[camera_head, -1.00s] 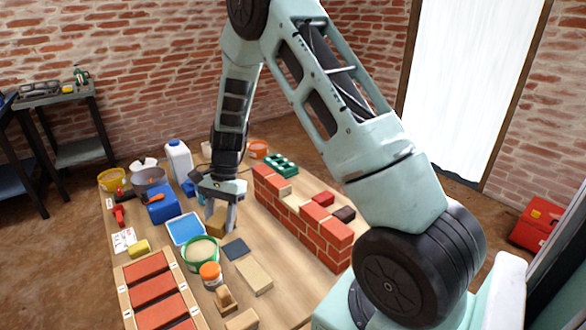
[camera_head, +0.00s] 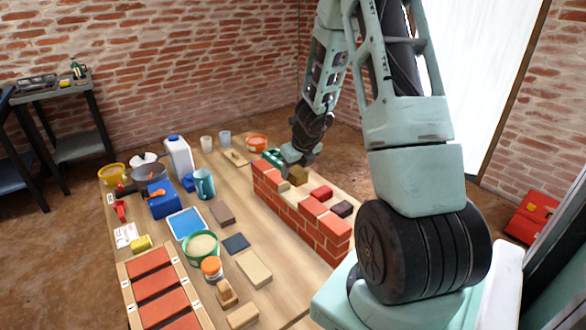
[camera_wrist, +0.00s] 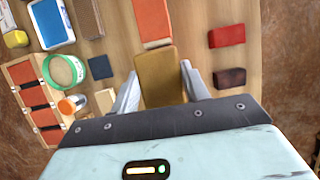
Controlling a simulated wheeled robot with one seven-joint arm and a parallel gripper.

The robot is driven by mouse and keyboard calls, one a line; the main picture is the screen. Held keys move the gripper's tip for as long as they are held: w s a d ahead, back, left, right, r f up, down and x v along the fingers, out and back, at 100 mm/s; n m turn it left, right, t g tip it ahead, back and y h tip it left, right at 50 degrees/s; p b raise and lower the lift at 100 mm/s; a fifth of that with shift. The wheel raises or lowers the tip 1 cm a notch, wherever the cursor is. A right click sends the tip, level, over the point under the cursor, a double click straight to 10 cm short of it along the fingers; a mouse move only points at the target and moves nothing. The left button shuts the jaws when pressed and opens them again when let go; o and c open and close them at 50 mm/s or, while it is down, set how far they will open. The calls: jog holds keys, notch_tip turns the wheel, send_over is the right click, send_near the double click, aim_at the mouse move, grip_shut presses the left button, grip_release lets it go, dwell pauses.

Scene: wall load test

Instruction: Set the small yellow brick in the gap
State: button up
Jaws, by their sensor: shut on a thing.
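My gripper (camera_head: 297,166) is shut on the small yellow brick (camera_head: 299,176), a dull mustard block, and holds it over the red brick wall (camera_head: 318,228). In the wrist view the yellow brick (camera_wrist: 160,78) sits between the two fingers of my gripper (camera_wrist: 159,82). The gap (camera_head: 283,186) shows as a pale patch in the wall's top course, between red bricks at either side. The held brick hides part of it. I cannot tell whether the brick touches the wall.
A red brick (camera_head: 322,192) and a dark brick (camera_head: 342,209) lie just beyond the wall. Left of the wall are a brown brick (camera_head: 222,213), a teal mug (camera_head: 203,183), a green-rimmed tub (camera_head: 201,246) and a blue tray (camera_head: 186,224).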

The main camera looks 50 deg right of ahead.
jog(key=shift+f+b, duration=3.1)
jog(key=shift+f, duration=0.15)
jog(key=shift+f+b, duration=0.3)
jog(key=o, duration=1.3)
jog(key=shift+r+p, duration=4)
jog(key=shift+r, duration=0.05)
jog(key=shift+f, duration=0.1)
